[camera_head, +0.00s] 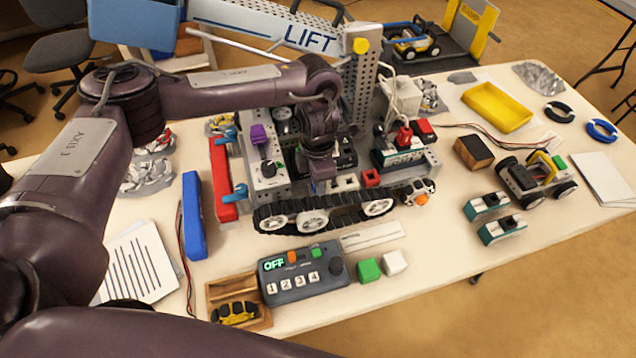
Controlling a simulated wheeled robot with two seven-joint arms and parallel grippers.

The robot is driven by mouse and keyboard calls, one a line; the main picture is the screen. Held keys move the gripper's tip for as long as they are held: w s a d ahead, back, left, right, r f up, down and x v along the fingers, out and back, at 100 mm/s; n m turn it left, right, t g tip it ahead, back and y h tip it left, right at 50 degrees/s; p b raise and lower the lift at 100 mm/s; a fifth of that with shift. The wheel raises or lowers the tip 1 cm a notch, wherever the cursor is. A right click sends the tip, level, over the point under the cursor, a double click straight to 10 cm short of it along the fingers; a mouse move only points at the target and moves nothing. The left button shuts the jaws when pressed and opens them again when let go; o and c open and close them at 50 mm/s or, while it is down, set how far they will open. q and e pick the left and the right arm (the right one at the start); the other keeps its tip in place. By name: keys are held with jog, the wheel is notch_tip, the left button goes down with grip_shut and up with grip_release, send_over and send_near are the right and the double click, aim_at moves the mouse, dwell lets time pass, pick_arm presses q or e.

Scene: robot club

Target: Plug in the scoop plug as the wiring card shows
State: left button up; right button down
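My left arm reaches in from the left, and its gripper (321,183) points down into the tracked robot (312,215) on the table. Its fingertips are small and partly hidden, so I cannot tell whether they hold anything. Close to it are a white connector block (345,182) and a red connector block (371,178). A red plug (404,136) stands at a teal-and-white module at the robot's right rear, with another red block (425,131) beside it. I cannot tell which is the scoop plug. A printed sheet (140,265) lies at left; its print is unreadable. My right gripper is out of view.
A control box (305,273) reading OFF stands in front, beside a wooden tray (265,318) and green and white cubes. A blue bar (194,215) and red bar lie left. The LIFT boom (310,38) spans behind. Right are modules (503,229), a small car and yellow tray (497,107).

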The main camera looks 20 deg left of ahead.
pick_arm(q)
grip_shut()
jog(key=shift+r, duration=0.15)
jog(key=shift+r+p, duration=1.25)
jog(key=shift+r, duration=0.65)
